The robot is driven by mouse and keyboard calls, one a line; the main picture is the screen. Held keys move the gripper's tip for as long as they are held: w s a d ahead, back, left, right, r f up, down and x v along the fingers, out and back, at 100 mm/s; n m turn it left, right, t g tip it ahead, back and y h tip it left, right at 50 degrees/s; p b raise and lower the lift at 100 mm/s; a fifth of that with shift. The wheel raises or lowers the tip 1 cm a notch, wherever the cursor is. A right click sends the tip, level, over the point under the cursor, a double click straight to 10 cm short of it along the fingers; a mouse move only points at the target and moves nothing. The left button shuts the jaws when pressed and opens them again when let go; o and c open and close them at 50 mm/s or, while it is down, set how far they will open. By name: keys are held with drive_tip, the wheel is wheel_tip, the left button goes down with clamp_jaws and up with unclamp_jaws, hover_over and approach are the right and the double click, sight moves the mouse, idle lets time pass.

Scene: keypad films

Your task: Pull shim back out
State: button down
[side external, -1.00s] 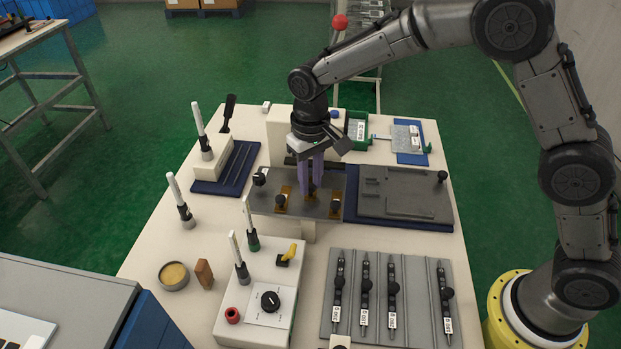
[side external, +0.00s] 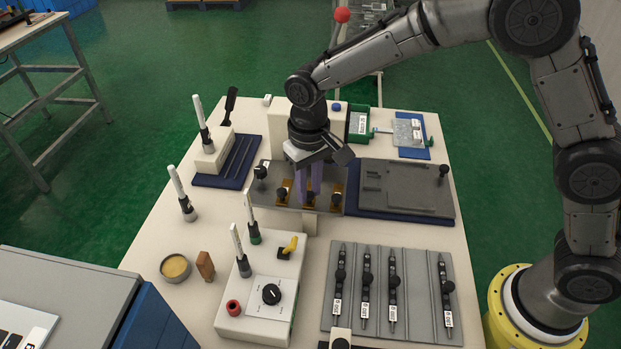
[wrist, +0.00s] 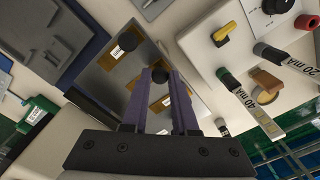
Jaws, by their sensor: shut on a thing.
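The shims are thin brass strips with black knobs, lying on a grey metal plate (side external: 262,203). The left shim (side external: 281,199) and right shim (side external: 336,207) lie at either side. The middle shim (side external: 311,202) is below my gripper (side external: 310,197), and its purple fingers partly hide it. In the wrist view, my gripper (wrist: 160,78) is shut on the middle shim's black knob (wrist: 158,75), with brass (wrist: 162,103) visible between the fingers. Another shim with a white label (wrist: 121,47) shows to the left. How deep the middle shim sits cannot be told.
A dark tray (side external: 437,216) on a blue base adjoins the plate's right side. A control box (side external: 255,329) with a yellow switch and upright white-tagged tools stand in front. A grey rack (side external: 377,260) of black-handled tools lies front right. A cream block stands behind the plate.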

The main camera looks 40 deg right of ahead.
sight(309, 194)
drive_tip(key=c, duration=0.7)
unclamp_jaws()
drive_tip(key=shift+s+a, duration=0.1)
drive_tip(key=shift+a, duration=0.1)
wheel_tip(309, 194, up, 14)
drive_tip(key=shift+d, duration=0.15)
